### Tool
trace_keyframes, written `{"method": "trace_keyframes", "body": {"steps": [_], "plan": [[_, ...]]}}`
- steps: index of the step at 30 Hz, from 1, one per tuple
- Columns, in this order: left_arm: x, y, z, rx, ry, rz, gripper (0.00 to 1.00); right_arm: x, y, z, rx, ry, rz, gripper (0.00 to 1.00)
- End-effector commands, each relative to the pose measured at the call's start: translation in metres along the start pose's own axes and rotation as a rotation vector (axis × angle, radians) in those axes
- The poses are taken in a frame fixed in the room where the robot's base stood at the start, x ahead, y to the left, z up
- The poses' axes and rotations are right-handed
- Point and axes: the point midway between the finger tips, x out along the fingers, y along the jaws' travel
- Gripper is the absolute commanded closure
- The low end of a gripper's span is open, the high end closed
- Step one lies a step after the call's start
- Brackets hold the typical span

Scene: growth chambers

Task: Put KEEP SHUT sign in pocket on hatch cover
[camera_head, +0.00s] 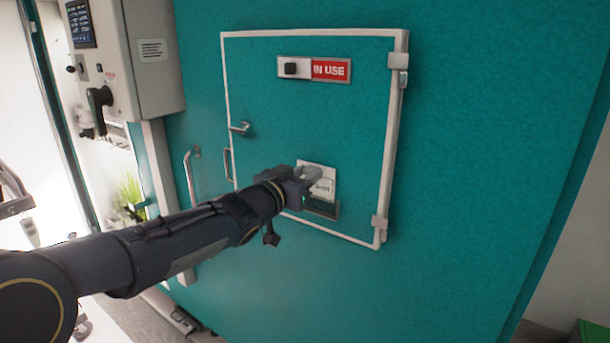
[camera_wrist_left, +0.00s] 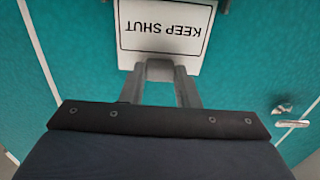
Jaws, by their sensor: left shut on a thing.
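The white KEEP SHUT sign (camera_head: 327,190) is upright in front of the lower part of the teal hatch cover (camera_head: 290,115). My left gripper (camera_head: 313,173) is shut on the sign near its upper edge. In the left wrist view the sign (camera_wrist_left: 165,30) appears upside down, held between the fingertips (camera_wrist_left: 160,68). The grey pocket (camera_head: 322,208) is on the hatch cover just below the sign. The sign's lower edge is at or close to the pocket's opening; I cannot tell whether it is inside. My right gripper is not in view.
A red and white IN USE slider (camera_head: 314,69) is on the upper hatch cover. A latch handle (camera_head: 239,129) is at its left edge, and hinges (camera_head: 380,222) are at its right. A grey control box (camera_head: 130,60) stands at the upper left.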

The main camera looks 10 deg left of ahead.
Motion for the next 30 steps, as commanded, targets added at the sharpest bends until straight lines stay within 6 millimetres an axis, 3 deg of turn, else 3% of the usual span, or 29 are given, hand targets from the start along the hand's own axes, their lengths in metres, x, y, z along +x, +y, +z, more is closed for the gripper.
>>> {"method": "trace_keyframes", "body": {"steps": [30], "plan": [[0.000, 0.000, 0.013, 0.000, 0.001, 0.000, 0.95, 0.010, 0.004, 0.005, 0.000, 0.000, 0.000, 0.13]]}}
